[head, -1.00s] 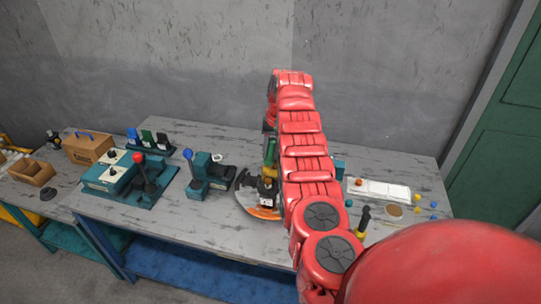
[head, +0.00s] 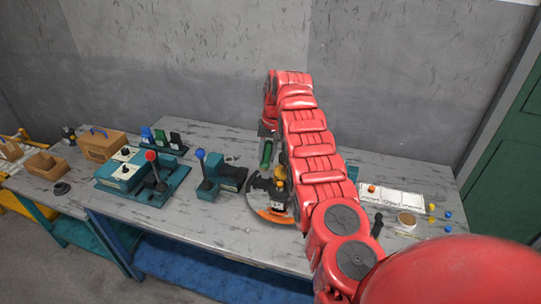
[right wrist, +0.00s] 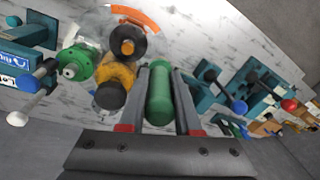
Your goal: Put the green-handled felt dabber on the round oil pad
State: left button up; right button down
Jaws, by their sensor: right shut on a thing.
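My right gripper (right wrist: 160,78) is shut on a green cylindrical handle (right wrist: 159,95), which I take as the felt dabber. In the head view, the green handle (head: 266,153) hangs upright below my right gripper (head: 267,135), behind the motor assembly, apparently above the table. The dabber's felt end is not clearly visible. A small round tan pad (head: 407,219) lies on the right of the table, the likeliest oil pad, well away from the gripper; a flat black disc (head: 61,188) lies on the left table. My left gripper is not in view.
The motor assembly (head: 268,184) with an orange-edged base is close to the gripper. A blue-knobbed lever unit (head: 203,178), a red-knobbed one (head: 153,176) and a rack of coloured handles (head: 160,137) stand left. A white tray (head: 405,199) lies right, near a black-handled tool (head: 377,224).

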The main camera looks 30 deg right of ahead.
jog(key=shift+a+f, duration=0.1)
jog(key=shift+a, duration=0.2)
jog(key=shift+w, duration=0.1)
jog(key=shift+w+a, duration=0.15)
jog(key=shift+a, duration=0.45)
jog(key=shift+n, duration=0.8)
jog(key=a+b, duration=0.1)
jog(key=a, duration=0.1)
jog(key=w+a, duration=0.1)
jog(key=a, duration=0.1)
jog(key=shift+a+b, duration=0.25)
jog(key=shift+b, duration=0.1)
